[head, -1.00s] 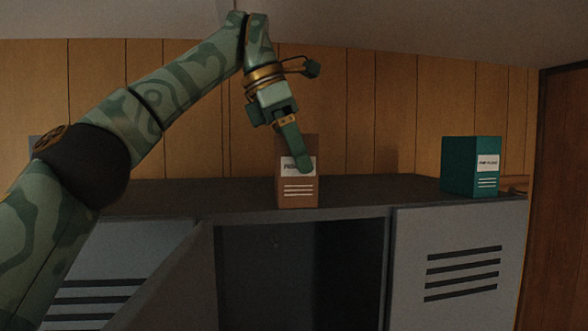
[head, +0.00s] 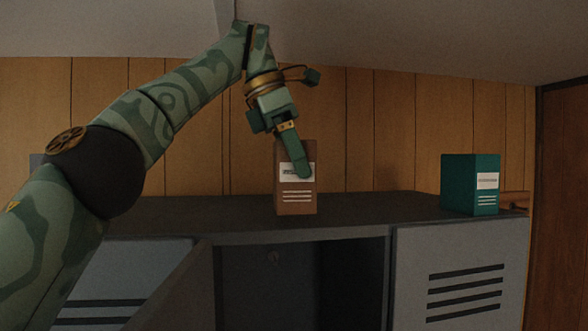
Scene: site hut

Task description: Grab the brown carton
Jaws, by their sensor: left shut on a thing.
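The brown carton (head: 296,204) stands upright on top of the grey locker, with a white label and white stripes on its front. My left gripper (head: 300,168) comes down from above and is shut on the carton. One finger lies over the front label; the other finger is hidden behind the carton. The carton's base appears at the locker top, and I cannot tell whether it is lifted slightly. My right gripper is not in view.
A teal carton (head: 470,184) stands to the right on the locker top (head: 380,206). A brown object (head: 514,201) lies beside it. Below, one locker door (head: 165,290) is open. A wood-panelled wall (head: 400,130) rises behind.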

